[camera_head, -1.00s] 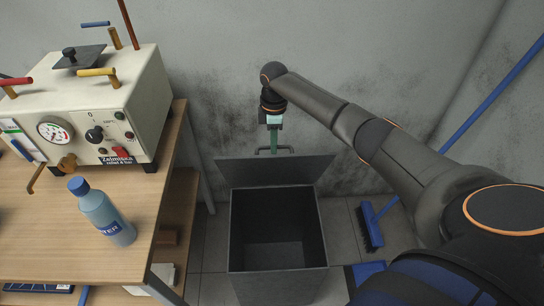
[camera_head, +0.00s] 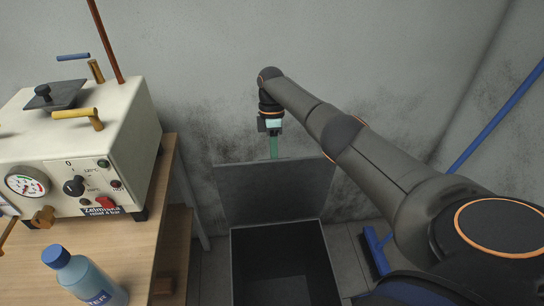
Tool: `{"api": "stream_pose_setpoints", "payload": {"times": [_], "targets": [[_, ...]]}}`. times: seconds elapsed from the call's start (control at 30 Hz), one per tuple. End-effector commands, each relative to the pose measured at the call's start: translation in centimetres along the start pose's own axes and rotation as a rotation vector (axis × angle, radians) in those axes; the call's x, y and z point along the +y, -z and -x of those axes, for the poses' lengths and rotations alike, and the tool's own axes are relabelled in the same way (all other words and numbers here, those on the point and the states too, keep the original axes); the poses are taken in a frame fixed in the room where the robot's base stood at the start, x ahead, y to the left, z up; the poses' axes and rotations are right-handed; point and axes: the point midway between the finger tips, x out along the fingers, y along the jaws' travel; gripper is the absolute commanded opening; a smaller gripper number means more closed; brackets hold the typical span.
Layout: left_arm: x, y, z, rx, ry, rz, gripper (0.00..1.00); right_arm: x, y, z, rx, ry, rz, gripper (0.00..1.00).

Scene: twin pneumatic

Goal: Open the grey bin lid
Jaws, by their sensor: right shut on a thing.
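The grey bin (camera_head: 240,277) stands on the floor at the lower middle, and its dark inside shows from above. Its grey lid (camera_head: 275,192) is raised at the back and stands steeply, with its flat face toward me. My right gripper (camera_head: 273,152) is at the top edge of the lid, its fingers pointing down, and it is shut on the lid's edge or handle. The handle is hidden behind the lid and the fingers. My left gripper is out of view.
A wooden table (camera_head: 138,222) at the left carries a cream machine (camera_head: 125,135) with a gauge and a blue-capped bottle (camera_head: 88,280). A blue broom (camera_head: 376,248) leans at the right. The grey wall is close behind the lid.

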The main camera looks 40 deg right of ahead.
Motion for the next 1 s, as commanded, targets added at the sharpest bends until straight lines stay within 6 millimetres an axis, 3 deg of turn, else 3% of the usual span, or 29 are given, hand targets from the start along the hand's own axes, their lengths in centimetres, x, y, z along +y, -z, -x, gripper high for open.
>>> {"api": "stream_pose_setpoints", "payload": {"times": [0.27, 0.3, 0.53, 0.83, 1.0], "targets": [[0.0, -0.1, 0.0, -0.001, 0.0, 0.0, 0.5, 0.0, -0.3, -0.6, -0.009, 0.006, -0.005, 0.0], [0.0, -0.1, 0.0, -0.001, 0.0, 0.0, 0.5, 0.0, -0.3, -0.6, -0.009, 0.006, -0.005, 0.18], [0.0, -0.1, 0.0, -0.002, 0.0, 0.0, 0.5, 0.0, -0.2, -0.3, -0.005, 0.004, -0.004, 0.44], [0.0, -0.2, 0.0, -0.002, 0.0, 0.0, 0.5, 0.0, -0.1, 0.1, -0.001, 0.001, -0.002, 0.45], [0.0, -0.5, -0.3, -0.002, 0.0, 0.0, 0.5, 0.1, 0.0, 2.3, 0.001, 0.0, -0.002, 0.45]]}}
